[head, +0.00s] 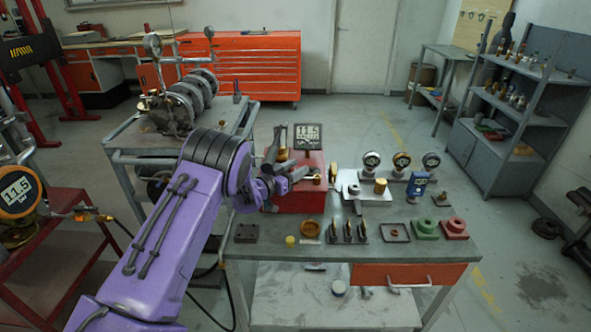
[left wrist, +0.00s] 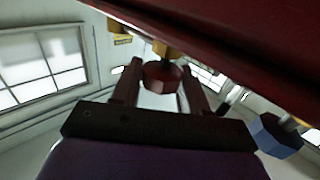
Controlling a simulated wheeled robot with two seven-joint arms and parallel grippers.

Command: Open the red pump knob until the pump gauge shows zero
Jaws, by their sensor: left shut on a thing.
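The red pump (head: 313,192) is a red box on the workbench, partly hidden behind my left arm. A small display (head: 307,135) above it reads 11.5. My left gripper (head: 288,168) is at the pump's upper left side. In the left wrist view a dark red knob (left wrist: 163,76) sits between the two fingers of my left gripper (left wrist: 160,88), which is shut on it. The knob is hidden in the head view. The pump's red underside or side (left wrist: 245,45) fills the upper right of the wrist view. My right gripper is not in view.
A large round gauge (head: 18,190) at the left edge also reads 11.5. The workbench (head: 290,250) holds gauges, a blue part (head: 417,184) and several small fittings. A blue knob (left wrist: 274,135) shows close to the gripper. A grey cart (head: 140,157) stands behind my arm.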

